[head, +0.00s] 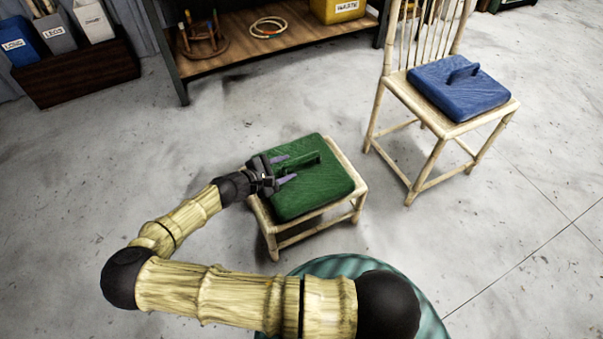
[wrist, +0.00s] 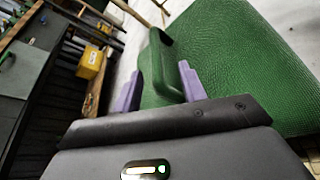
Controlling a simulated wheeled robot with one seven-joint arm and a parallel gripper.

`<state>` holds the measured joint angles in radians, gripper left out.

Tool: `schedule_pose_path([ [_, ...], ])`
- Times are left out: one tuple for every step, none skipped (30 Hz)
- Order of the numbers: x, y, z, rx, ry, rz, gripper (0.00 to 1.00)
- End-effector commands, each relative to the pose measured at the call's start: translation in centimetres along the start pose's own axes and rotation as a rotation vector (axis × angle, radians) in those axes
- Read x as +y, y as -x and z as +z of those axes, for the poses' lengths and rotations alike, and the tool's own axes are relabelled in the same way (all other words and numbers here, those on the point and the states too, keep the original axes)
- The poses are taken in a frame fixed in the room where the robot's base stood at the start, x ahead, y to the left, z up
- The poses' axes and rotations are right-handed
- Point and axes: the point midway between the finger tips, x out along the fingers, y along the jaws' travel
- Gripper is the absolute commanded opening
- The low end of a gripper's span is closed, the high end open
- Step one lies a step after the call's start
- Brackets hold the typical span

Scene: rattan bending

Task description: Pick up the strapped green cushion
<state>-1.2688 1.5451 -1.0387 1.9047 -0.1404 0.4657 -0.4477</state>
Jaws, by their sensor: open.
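The green cushion (head: 327,181) lies on a low rattan stool (head: 350,159) in the middle of the head view. A raised green strap (head: 304,163) stands up from its top. My gripper (head: 284,169) is over the cushion's left part, open, with its two purple fingers pointing at the strap from the left. In the wrist view the cushion (wrist: 245,60) fills the right side. The strap (wrist: 160,65) rises between my two spread fingers (wrist: 160,87). I cannot tell whether the fingers touch the strap.
A rattan chair (head: 392,79) with a blue strapped cushion (head: 458,88) stands at the upper right. A wooden shelf (head: 222,66) with rings and a yellow bin (head: 335,10) is at the back. Labelled boxes stand at the upper left. The floor left of the stool is clear.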

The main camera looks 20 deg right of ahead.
Motion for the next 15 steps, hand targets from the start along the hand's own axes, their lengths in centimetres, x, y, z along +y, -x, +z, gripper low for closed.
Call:
schedule_pose_path([
  [0.0,-0.2,-0.1,0.000,-0.001,0.000,0.41],
  [-0.1,-0.3,-0.1,-0.001,-0.001,-0.001,0.41],
  [-0.1,-0.6,-0.1,-0.001,-0.001,-0.001,0.41],
  [-0.1,-0.8,-0.1,-0.002,-0.002,-0.002,0.41],
  [-0.1,-1.1,-0.1,-0.003,-0.003,-0.002,0.41],
  [-0.1,-1.6,-0.1,-0.002,-0.003,-0.002,0.41],
  [-0.1,-1.9,-0.1,-0.002,-0.002,-0.002,0.41],
  [-0.1,-2.3,-0.1,-0.002,-0.003,-0.002,0.41],
  [0.0,-2.7,-0.1,-0.002,-0.003,-0.002,0.41],
  [0.0,-3.1,-0.1,-0.002,-0.003,-0.002,0.41],
  [0.1,-3.4,0.0,-0.002,-0.003,-0.002,0.41],
  [0.1,-4.0,0.0,-0.003,-0.003,-0.003,0.41],
  [0.1,-4.4,0.0,-0.002,-0.003,-0.003,0.41],
  [0.1,-4.7,0.1,-0.001,-0.002,-0.002,0.41],
  [0.2,-5.0,0.1,-0.001,-0.001,-0.002,0.41],
])
